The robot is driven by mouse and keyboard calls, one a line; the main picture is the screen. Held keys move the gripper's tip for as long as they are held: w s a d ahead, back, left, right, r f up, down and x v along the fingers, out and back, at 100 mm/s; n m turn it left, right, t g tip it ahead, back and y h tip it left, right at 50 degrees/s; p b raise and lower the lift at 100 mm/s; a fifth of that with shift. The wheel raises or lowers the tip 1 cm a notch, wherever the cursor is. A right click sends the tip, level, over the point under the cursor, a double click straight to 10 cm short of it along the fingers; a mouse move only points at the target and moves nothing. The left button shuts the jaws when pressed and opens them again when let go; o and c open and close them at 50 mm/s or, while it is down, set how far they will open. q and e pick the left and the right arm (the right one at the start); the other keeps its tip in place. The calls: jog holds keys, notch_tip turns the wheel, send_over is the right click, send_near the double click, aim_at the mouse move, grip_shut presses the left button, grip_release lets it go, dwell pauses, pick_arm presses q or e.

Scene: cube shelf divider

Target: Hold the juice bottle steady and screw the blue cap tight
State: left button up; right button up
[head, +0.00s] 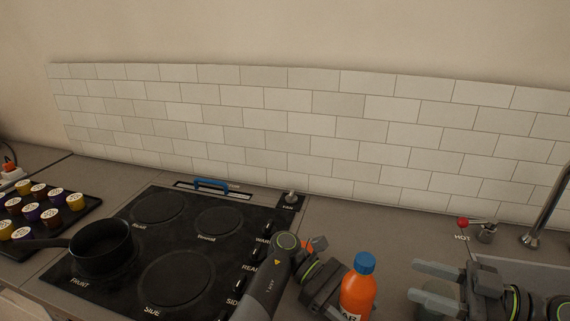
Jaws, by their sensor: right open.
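The orange juice bottle (357,294) stands upright on the counter at the bottom right of centre, its lower part cut off by the frame edge. The blue cap (365,263) sits on top of its neck; how tight it is cannot be seen. My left gripper (338,287) is against the bottle's left side at body height. Its fingertips are hidden by the bottle, so its grip does not show. My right gripper (414,280) is open and empty, to the right of the bottle, its fingers pointing left toward it with a gap between.
A black cooktop (150,240) with a dark pan (100,247) lies to the left. A tray (88,208) of capped jars is at the far left. A red-knobbed tap lever (463,222) and a faucet (535,232) stand at the right. Counter behind the bottle is clear.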

aim_at(372, 269)
jog(key=shift+x, duration=4.5)
jog(key=shift+c, duration=0.3)
grip_shut()
jog(key=shift+s+a+m+t+h, duration=0.15)
jog(key=shift+m+t+h, duration=1.05)
jog(key=shift+m+t, duration=0.55)
jog(key=shift+s+a+m+t+h, duration=0.1)
jog(key=shift+m+t+h, duration=0.85)
jog(key=shift+t+h, duration=0.2)
jog(key=shift+s+a+m+t+h, duration=0.1)
jog(key=shift+m+t+h, duration=0.85)
jog(key=shift+h, duration=0.3)
jog(key=shift+o, duration=0.3)
grip_release()
jog(key=shift+d, duration=0.1)
jog(key=shift+n, duration=0.25)
